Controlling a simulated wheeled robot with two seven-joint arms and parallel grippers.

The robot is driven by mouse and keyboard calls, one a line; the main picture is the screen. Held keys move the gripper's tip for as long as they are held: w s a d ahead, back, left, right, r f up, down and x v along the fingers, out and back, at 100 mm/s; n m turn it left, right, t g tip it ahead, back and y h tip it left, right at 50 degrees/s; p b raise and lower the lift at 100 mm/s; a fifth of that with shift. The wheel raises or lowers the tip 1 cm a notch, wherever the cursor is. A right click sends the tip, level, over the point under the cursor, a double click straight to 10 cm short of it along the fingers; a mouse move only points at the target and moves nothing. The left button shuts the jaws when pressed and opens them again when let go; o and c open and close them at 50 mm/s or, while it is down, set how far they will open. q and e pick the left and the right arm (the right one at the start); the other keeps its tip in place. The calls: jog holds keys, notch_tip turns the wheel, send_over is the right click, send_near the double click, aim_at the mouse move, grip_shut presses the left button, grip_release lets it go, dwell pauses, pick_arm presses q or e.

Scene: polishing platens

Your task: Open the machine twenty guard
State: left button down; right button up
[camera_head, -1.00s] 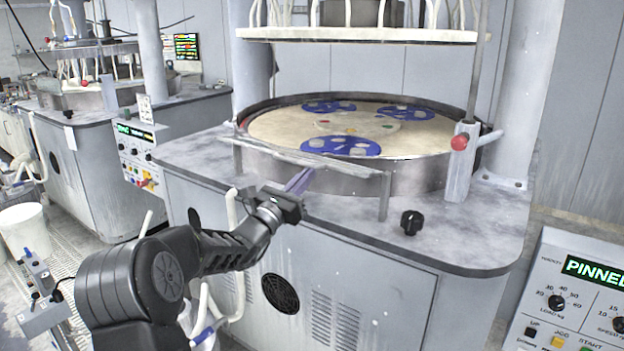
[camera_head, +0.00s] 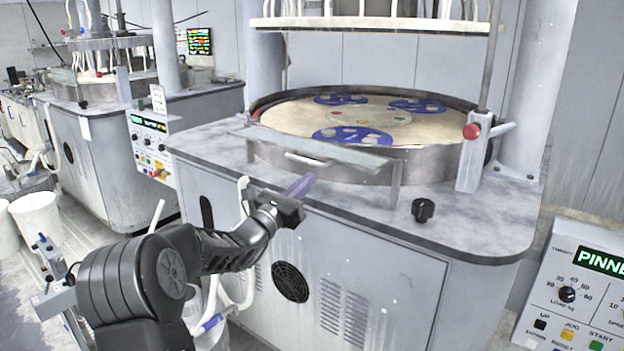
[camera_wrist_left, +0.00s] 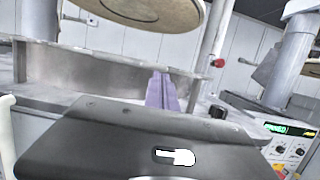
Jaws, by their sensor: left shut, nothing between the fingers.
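The guard (camera_head: 345,153) is a narrow grey panel at the front of the round polishing basin, on two short posts. Its flat face shows, and a pale bar handle (camera_head: 308,159) runs along its front edge. My left gripper (camera_head: 302,186) is shut and empty, its purple fingers just below and in front of the handle, seemingly apart from it. In the left wrist view the purple fingers (camera_wrist_left: 161,92) point toward the guard edge (camera_wrist_left: 110,55). Whether they touch it cannot be told there. My right gripper is not in view.
The platen (camera_head: 290,117) carries blue carriers (camera_head: 352,137). A red knob (camera_head: 471,131) is on a right-hand post and a black knob (camera_head: 423,210) on the worktop. A control panel (camera_head: 585,290) stands at lower right, another machine (camera_head: 105,150) at left.

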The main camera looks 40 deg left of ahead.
pick_arm(q)
jog(key=b+v, duration=0.1)
jog(key=v, duration=0.7)
jog(key=shift+w+a+f, duration=0.1)
